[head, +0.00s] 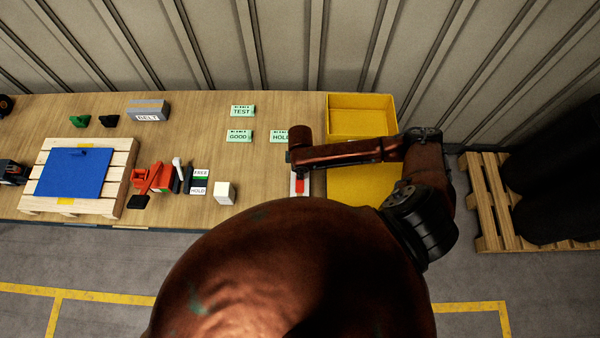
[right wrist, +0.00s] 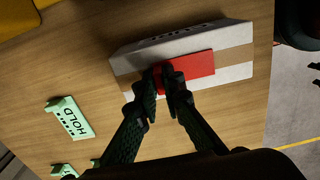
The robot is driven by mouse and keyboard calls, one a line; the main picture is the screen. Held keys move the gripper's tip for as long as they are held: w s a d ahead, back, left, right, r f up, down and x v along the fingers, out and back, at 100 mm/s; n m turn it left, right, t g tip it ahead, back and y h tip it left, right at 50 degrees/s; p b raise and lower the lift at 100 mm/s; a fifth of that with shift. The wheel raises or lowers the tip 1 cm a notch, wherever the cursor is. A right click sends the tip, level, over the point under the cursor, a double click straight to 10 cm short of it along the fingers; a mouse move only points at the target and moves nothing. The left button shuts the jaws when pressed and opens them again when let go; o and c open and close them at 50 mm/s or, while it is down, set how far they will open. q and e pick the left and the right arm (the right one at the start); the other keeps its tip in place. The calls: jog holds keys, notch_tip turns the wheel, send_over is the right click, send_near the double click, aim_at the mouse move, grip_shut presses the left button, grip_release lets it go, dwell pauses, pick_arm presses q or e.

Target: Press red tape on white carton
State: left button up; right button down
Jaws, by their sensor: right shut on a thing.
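The white carton (right wrist: 235,37), with a tan band across it, lies on the wooden table in the right wrist view. In the head view only a small part of the carton (head: 299,176) shows beside my right arm. The red tape (right wrist: 193,68) is a flat red strip over the carton's upper face, along the tan band; it also shows in the head view (head: 299,187). My right gripper (right wrist: 165,80) is shut on the near end of the tape, its fingertips at the carton. Whether the tape touches the carton all along cannot be told. My left gripper is out of view.
Yellow bins (head: 360,101) stand right of the carton. Green signs (head: 240,136) stand behind. A white cube (head: 225,193), a red lever device (head: 155,178) and a blue plate (head: 72,176) on a pallet are to the left. Bare table lies between cube and carton.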

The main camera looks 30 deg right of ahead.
jog(key=shift+s+p, duration=0.1)
jog(key=shift+p, duration=0.45)
dwell(1.1)
jog(key=c, duration=2)
grip_release()
jog(key=shift+r, duration=0.15)
notch_tip(320, 180, up, 12)
jog(key=shift+f, duration=0.1)
